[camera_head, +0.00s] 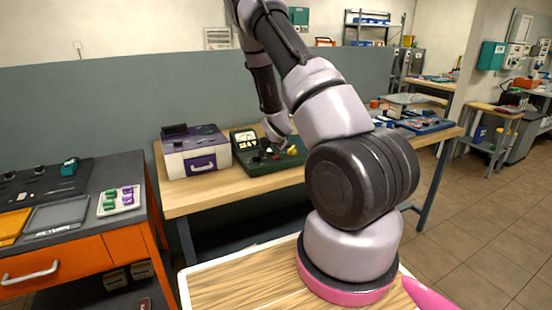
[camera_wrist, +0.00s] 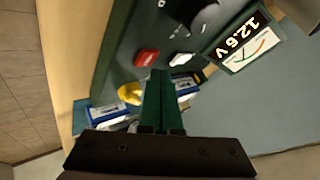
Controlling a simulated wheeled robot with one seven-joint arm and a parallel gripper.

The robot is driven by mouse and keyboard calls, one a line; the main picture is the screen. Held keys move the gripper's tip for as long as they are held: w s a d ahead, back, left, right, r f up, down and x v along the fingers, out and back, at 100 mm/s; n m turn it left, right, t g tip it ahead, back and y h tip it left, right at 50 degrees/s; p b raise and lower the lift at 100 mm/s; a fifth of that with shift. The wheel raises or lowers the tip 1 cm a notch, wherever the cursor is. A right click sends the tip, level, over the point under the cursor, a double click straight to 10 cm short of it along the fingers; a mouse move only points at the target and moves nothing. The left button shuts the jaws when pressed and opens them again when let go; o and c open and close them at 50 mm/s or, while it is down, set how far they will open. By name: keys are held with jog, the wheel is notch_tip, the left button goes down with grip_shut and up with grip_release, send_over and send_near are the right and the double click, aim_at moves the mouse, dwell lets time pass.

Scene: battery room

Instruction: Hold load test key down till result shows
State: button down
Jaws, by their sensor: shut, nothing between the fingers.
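The green tester (camera_head: 288,159) sits on the wooden bench. In the wrist view its panel (camera_wrist: 128,38) carries a red key (camera_wrist: 146,57), a white key (camera_wrist: 181,59), a yellow knob or button (camera_wrist: 129,93) and a black knob (camera_wrist: 204,15). I cannot tell which control is the load test key. My gripper (camera_wrist: 160,73) is shut and empty over the panel, its tips between and just below the red and white keys in the picture. Contact cannot be made out. In the head view my arm partly hides the tester.
A white and purple case (camera_head: 196,158) stands left of the tester on the bench (camera_head: 190,200). A blue and white object (camera_wrist: 105,113) lies beyond the tester's edge in the wrist view. At the left, an orange cabinet (camera_head: 80,262) carries a tray of green and purple pieces (camera_head: 103,204).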

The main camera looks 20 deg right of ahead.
aim_at(275, 158)
jog(key=shift+f, duration=0.1)
jog(key=shift+f, duration=0.35)
jog(key=shift+f, duration=0.35)
dwell(3.0)
dwell(0.5)
jog(key=shift+r, duration=0.8)
jog(key=shift+r, duration=0.1)
jog(key=shift+r, duration=2.4)
